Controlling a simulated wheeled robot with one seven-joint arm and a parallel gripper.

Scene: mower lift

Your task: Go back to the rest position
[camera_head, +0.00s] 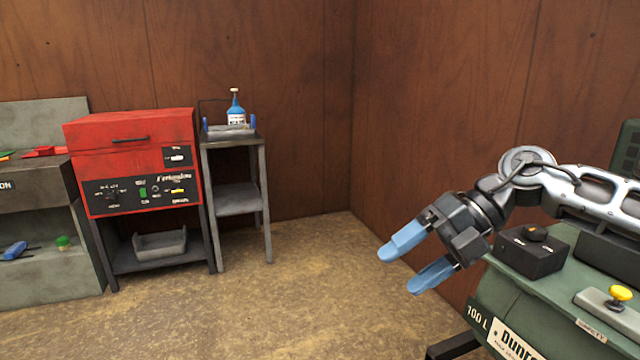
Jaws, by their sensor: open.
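My gripper (417,264) is on the right of the head view, with two blue fingers spread apart and nothing between them. It points down and to the left over open floor. My arm reaches in from the right edge, above a green machine (545,305). The fingers touch nothing that I can see. No mower or lift is clearly recognisable in this view.
The green machine carries a black box with an orange knob (533,250) and a yellow knob (620,293), close below my arm. A red cabinet (130,160) and a grey stand (236,200) with a blue bottle (236,112) stand at the left. The floor (310,290) between is clear.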

